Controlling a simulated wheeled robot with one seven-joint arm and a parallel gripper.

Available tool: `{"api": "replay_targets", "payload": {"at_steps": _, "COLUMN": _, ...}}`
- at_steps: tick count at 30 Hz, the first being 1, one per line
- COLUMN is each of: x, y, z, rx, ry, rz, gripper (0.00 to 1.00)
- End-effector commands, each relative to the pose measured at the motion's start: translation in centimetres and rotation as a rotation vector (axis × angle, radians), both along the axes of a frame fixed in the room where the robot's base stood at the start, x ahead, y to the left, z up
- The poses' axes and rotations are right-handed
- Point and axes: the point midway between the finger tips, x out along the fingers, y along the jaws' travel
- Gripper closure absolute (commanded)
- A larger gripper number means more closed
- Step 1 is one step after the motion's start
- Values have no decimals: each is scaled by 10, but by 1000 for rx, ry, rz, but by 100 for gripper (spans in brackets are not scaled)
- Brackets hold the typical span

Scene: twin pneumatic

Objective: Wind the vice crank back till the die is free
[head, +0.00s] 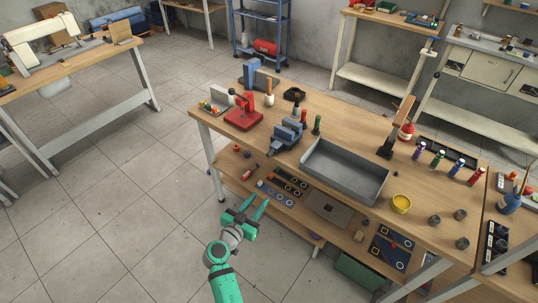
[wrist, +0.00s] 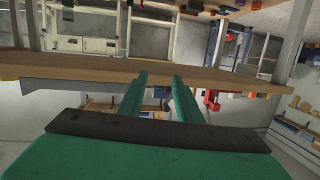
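The blue-grey vice (head: 286,136) stands near the front edge of the wooden workbench (head: 330,120). Its crank seems to be the thin part on the side toward me, too small to make out clearly. I cannot make out the die in the jaws. My teal gripper (head: 256,204) is in front of the bench, to the lower left of the vice and well apart from it. In the wrist view its two fingers (wrist: 158,88) are parted with nothing between them.
A grey tray (head: 345,173) stands right of the vice, and a red press (head: 243,112) stands left. The lower shelf (head: 312,220) holds parts and jutting items. The floor left of the bench is clear.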

Motion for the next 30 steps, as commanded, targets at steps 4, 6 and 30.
{"api": "replay_targets", "payload": {"at_steps": 4, "x": 38, "y": 13, "z": 52, "rx": 9, "ry": -115, "rz": -84, "gripper": 68}}
{"api": "replay_targets", "payload": {"at_steps": 6, "x": 48, "y": 17, "z": 70, "rx": 15, "ry": -157, "rz": -116, "gripper": 68}}
{"api": "replay_targets", "payload": {"at_steps": 30, "x": 129, "y": -26, "z": 102, "rx": 26, "ry": -231, "rz": -166, "gripper": 68}}
